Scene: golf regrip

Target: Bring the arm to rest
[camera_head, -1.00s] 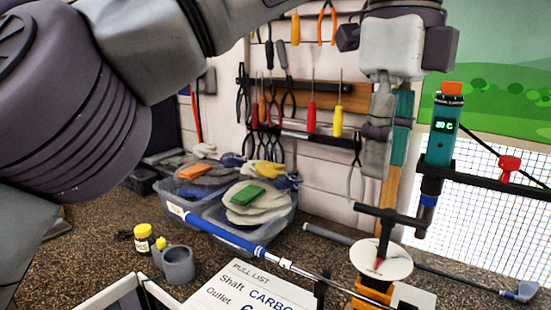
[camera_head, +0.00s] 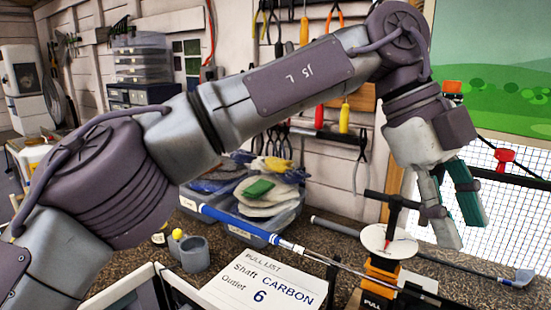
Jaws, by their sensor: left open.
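My left arm reaches across from the left. Its gripper (camera_head: 464,230) hangs fingers down at the right, open, with nothing seen between the fingers. In this view it overlaps the area just right of a white disc (camera_head: 374,240) on an orange puller (camera_head: 380,272); I cannot tell the depth between them. The orange top of the heat tool (camera_head: 452,87) shows behind the gripper, and the rest is mostly hidden. A club with a blue grip (camera_head: 240,225) lies at a slant towards the puller. My right gripper is not in view.
A pull list card (camera_head: 265,285) reads Carbon, outlet 6. Another club head (camera_head: 522,278) lies at the right. Tools hang on the wall behind.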

